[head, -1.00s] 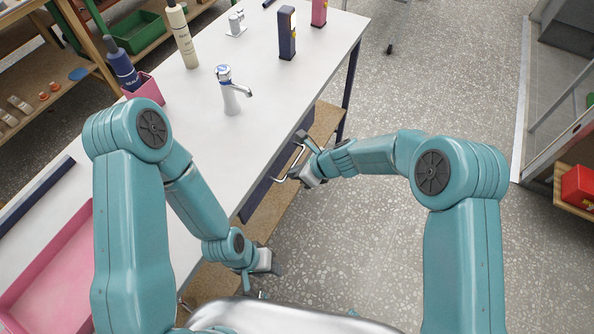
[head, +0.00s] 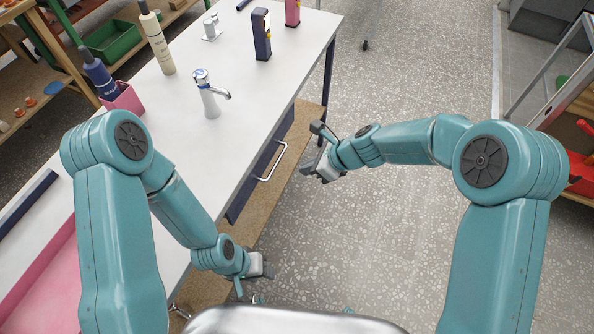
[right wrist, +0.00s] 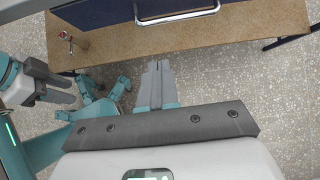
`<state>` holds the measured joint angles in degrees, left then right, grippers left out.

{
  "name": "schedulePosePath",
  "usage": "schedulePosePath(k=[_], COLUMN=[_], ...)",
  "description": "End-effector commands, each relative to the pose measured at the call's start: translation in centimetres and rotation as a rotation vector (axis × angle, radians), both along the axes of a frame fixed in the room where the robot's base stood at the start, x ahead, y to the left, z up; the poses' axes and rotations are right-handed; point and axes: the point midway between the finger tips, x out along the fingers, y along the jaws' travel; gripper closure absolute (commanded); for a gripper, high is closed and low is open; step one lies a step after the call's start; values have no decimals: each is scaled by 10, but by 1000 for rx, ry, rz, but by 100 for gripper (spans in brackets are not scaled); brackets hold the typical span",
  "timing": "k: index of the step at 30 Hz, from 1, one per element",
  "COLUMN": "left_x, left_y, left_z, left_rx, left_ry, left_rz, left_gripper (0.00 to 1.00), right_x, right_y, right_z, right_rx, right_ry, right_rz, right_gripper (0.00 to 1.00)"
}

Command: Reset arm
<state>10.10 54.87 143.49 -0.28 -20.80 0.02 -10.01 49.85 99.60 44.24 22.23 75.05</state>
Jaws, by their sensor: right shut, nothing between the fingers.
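My right gripper (head: 312,160) is out over the floor to the right of the table, apart from the metal drawer handle (head: 272,162). In the right wrist view its fingers (right wrist: 158,72) are together with nothing between them, below the handle (right wrist: 178,18) in the picture. My left gripper (head: 262,268) hangs low beside the table's lower shelf, small and partly hidden by its own wrist. Its jaw state is unclear.
The white table (head: 160,130) carries a faucet (head: 209,98), a tall bottle (head: 157,40), a navy box (head: 261,34) and a pink holder (head: 124,100). A wooden lower shelf (head: 306,120) runs below. Speckled floor (head: 420,230) is open to the right; a rack with red items (head: 582,180) stands at far right.

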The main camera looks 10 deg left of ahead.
Motion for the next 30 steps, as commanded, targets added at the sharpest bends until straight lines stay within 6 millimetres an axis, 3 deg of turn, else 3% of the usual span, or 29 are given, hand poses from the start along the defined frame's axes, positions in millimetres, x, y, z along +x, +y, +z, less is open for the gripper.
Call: schedulePosePath(k=[3, 9, 14, 17, 20, 23, 26, 27, 30], left_x=[0, 0, 0, 0, 0, 0, 0, 0, 0], left_y=[0, 0, 0, 0, 0, 0, 0, 0, 0], left_z=[2, 2, 2, 2, 2, 2, 2, 2, 2], left_rx=[0, 0, 0, 0, 0, 0, 0, 0, 0], left_ry=[0, 0, 0, 0, 0, 0, 0, 0, 0], left_rz=[0, 0, 0, 0, 0, 0, 0, 0, 0], left_gripper=[57, 57, 57, 57, 57, 57, 57, 57, 57], right_x=[-2, -5, -5, -4, -40, -98, -168, -198, -245], right_y=[-10, -16, -19, -39, -64, -96, -124, -133, -140], right_z=[14, 20, 19, 3, -38, -88, -128, -139, -148], right_rx=[1, -1, 0, -3, -34, -133, -243, -278, -320], right_ry=[-1, 1, 3, 38, 146, 191, 118, 47, -188], right_rz=[-2, -1, -5, -46, -52, 57, 342, 512, 923], right_gripper=[100, 100, 100, 100, 100, 100, 100, 100, 100])
